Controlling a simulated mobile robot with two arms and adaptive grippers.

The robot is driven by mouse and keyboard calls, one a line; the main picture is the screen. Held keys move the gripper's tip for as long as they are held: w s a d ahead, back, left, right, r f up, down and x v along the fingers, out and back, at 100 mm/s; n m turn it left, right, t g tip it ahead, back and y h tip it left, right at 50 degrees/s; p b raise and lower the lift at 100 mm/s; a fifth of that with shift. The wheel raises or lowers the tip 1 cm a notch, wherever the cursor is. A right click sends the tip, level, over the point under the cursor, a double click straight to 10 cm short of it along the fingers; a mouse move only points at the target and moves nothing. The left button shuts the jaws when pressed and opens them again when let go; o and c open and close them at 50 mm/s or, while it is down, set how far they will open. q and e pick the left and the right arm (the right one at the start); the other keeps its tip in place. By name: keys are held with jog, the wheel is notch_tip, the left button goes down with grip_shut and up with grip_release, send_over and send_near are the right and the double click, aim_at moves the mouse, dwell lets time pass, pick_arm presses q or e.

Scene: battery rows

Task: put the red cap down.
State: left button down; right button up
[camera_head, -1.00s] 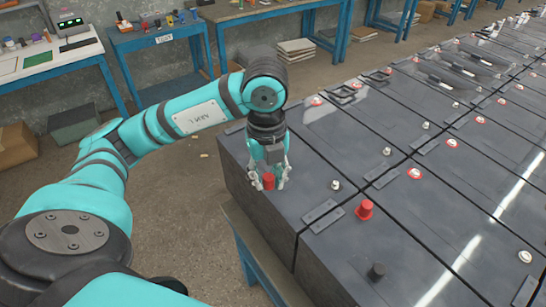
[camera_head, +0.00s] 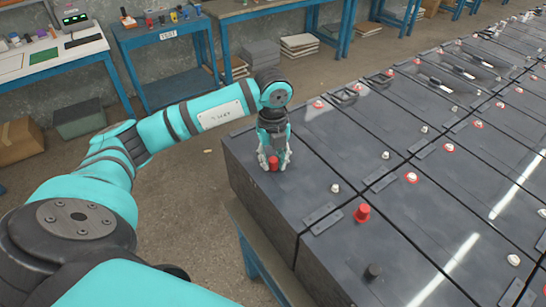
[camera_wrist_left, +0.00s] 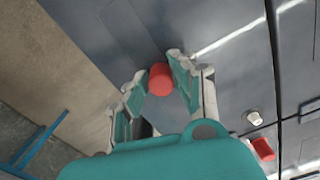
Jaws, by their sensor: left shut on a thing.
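My left gripper (camera_head: 274,164) is over the left part of the nearest dark battery tops, pointing down. It is shut on a red cap (camera_head: 273,163). In the left wrist view the red cap (camera_wrist_left: 161,80) sits between the fingertips, with the dark battery top behind it. I cannot tell whether the cap touches the battery top. A second red cap (camera_head: 362,213) stands on the battery to the right; it also shows in the left wrist view (camera_wrist_left: 262,149). My right gripper is not in view.
Long rows of dark batteries (camera_head: 330,160) fill the right side, with pale terminals (camera_head: 335,188), a dark cap (camera_head: 374,271) and flat bars (camera_head: 324,220) on top. Workbenches (camera_head: 165,40) stand at the back. Open floor lies left of the batteries.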

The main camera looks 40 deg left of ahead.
aim_at(273, 159)
pick_arm(q)
jog(key=shift+f, duration=0.15)
jog(key=c, duration=1.1)
grip_release()
jog(key=shift+r, duration=0.3)
notch_tip(273, 159, up, 12)
jog(key=shift+f+b, duration=0.1)
jog(key=shift+b, duration=0.85)
